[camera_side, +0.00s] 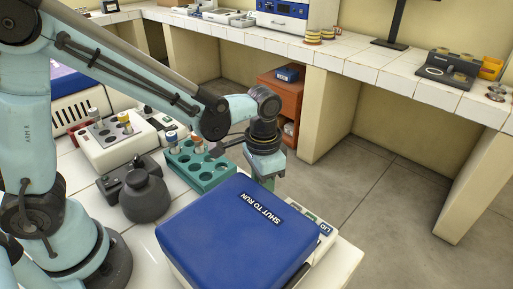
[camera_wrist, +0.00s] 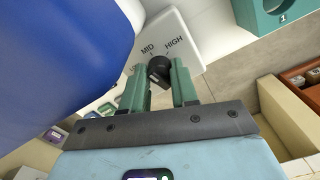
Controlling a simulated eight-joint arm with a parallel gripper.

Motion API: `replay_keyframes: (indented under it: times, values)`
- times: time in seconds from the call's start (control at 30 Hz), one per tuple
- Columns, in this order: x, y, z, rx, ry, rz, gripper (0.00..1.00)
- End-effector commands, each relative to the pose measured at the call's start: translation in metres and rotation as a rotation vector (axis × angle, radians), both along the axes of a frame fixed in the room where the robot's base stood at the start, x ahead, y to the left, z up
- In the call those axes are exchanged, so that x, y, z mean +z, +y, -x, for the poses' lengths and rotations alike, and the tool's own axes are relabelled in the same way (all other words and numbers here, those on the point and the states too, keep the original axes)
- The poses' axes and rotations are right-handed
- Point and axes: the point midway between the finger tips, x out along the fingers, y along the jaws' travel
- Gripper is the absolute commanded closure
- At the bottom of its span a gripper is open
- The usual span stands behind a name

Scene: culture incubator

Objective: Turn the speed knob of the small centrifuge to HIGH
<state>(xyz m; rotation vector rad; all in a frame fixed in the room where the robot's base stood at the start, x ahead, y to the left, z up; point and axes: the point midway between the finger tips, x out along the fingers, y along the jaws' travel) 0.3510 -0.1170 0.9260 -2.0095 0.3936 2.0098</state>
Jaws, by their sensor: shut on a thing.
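The small centrifuge has a blue lid (camera_side: 235,232) marked SHUT TO RUN, and the lid is closed. Its white panel edge (camera_side: 326,229) shows at the right with a LID label. In the wrist view the blue lid (camera_wrist: 60,50) fills the left, beside the white knob panel (camera_wrist: 178,24) printed LOW, MID and HIGH. The black speed knob (camera_wrist: 159,70) sits between the green fingers of my gripper (camera_wrist: 160,86), which is shut on it. I cannot make out clearly which mark the knob points to. In the side view my gripper (camera_side: 264,181) is behind the lid's far corner, and the knob is hidden.
A teal tube rack (camera_side: 205,173) with a few tubes stands left of my gripper. A dark grey weight-like object (camera_side: 146,198) and a white block with tubes (camera_side: 110,146) stand farther left. The floor (camera_side: 385,190) right of the bench is clear.

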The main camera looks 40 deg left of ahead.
Motion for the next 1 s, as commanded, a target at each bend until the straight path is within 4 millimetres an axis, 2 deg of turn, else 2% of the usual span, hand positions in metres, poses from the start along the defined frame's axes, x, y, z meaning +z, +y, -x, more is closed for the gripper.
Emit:
replay_keyframes:
  times: [0.47,0.5,0.63,1.0]
  values:
    - [-0.0002,0.0000,0.0001,-0.012,0.000,0.000,1.00]
    - [-0.0002,0.0000,0.0001,-0.012,0.000,0.000,0.66]
    - [-0.0001,0.0000,0.0001,-0.012,0.000,0.000,0.46]
    - [0.0036,0.0000,0.0000,-0.012,0.000,0.000,0.46]
